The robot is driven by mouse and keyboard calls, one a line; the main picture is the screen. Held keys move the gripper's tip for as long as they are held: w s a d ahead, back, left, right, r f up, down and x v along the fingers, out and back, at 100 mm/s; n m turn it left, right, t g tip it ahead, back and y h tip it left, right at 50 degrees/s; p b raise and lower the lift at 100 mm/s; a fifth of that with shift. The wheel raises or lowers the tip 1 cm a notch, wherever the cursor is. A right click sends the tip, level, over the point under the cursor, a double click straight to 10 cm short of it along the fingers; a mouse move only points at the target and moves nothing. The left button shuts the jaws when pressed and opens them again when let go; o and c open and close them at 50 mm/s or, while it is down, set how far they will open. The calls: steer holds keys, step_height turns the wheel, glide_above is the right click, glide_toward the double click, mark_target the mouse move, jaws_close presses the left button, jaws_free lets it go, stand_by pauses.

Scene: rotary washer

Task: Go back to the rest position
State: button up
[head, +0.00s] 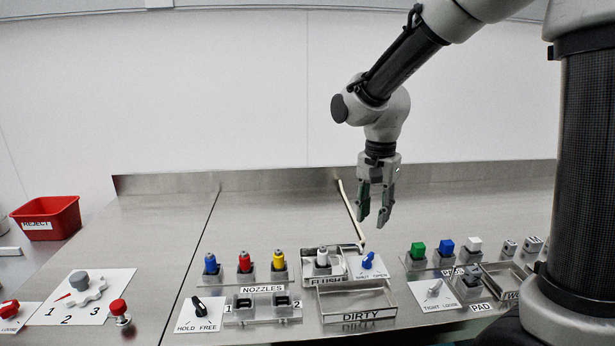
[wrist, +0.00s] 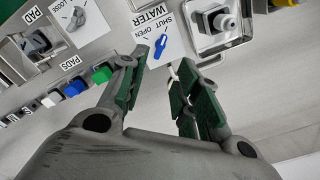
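My gripper (head: 374,212) hangs fingers down above the steel bench (head: 290,215), behind the blue WATER knob (head: 368,260). Its two fingers with green pads stand apart in the head view, with nothing between them. In the wrist view my gripper (wrist: 158,75) is also open, with a clear gap between the pads. The blue knob (wrist: 160,46) on its SHUT/OPEN plate lies beyond the fingertips there, apart from them.
Blue, red and yellow nozzles (head: 244,262) stand left of the white nozzle (head: 322,257) in the FLUSH tray. The DIRTY tray (head: 357,314) is empty. Colored pads (head: 446,246) stand at right. A red REJECT bin (head: 47,217) is far left. Space above the bench is clear.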

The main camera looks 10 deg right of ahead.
steer(key=s+d+r+n+t, duration=0.2)
steer(key=s+d+r+n, duration=0.2)
steer(key=s+d, duration=0.3)
steer(key=s+d+r+n+t, duration=0.2)
steer(key=s+d+r+n, duration=0.2)
steer(key=s+d, duration=0.4)
steer(key=s+r, duration=0.1)
steer(key=s, duration=0.3)
steer(key=shift+r, duration=0.25)
